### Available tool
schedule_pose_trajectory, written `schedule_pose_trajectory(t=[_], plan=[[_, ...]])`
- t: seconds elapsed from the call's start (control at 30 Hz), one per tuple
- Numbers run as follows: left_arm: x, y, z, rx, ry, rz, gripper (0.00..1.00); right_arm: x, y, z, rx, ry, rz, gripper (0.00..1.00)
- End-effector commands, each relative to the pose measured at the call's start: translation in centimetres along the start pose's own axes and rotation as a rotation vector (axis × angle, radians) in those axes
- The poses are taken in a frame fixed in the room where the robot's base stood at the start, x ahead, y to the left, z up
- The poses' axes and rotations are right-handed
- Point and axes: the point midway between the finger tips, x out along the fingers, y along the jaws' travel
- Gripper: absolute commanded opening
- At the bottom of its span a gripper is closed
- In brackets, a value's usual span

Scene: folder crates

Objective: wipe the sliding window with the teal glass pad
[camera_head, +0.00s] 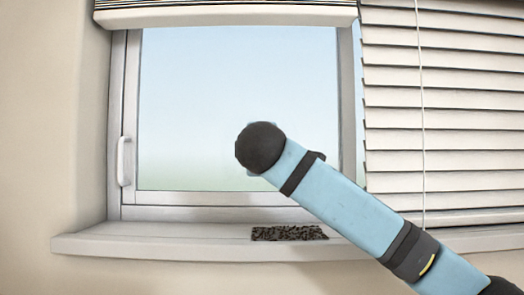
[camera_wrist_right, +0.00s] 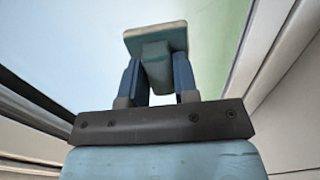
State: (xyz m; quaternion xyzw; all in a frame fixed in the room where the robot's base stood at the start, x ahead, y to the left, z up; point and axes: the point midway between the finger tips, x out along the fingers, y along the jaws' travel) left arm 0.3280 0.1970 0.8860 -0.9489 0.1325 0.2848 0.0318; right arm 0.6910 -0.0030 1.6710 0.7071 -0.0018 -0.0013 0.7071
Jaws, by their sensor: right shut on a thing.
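The sliding window (camera_head: 195,100) stands straight ahead, with pale glass in a light frame and a white handle (camera_head: 125,161) on its left side. My right arm reaches in from the lower right, its dark rounded wrist in front of the glass, right of centre and below mid-height. My right gripper (camera_wrist_right: 156,66) is shut on the teal glass pad (camera_wrist_right: 153,40), between two blue fingers in the right wrist view. The pad faces the glass; I cannot tell whether it touches. In the head view my arm hides most of the pad and gripper. My left gripper is not in view.
A dark, speckled, rough-looking strip (camera_head: 289,233) lies on the window sill (camera_head: 150,243), below my right arm. Slatted blinds (camera_head: 450,115) with a cord hang on the right. A rolled shade (camera_head: 225,14) covers the top of the window. The left part of the glass is clear.

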Motion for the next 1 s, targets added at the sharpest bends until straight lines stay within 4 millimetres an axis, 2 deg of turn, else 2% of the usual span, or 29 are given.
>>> schedule_pose_trajectory(t=[1.0], plan=[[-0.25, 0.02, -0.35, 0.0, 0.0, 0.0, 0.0, 0.93, 0.03, -0.01, 0.0, 0.0, 0.0, 0.01]])
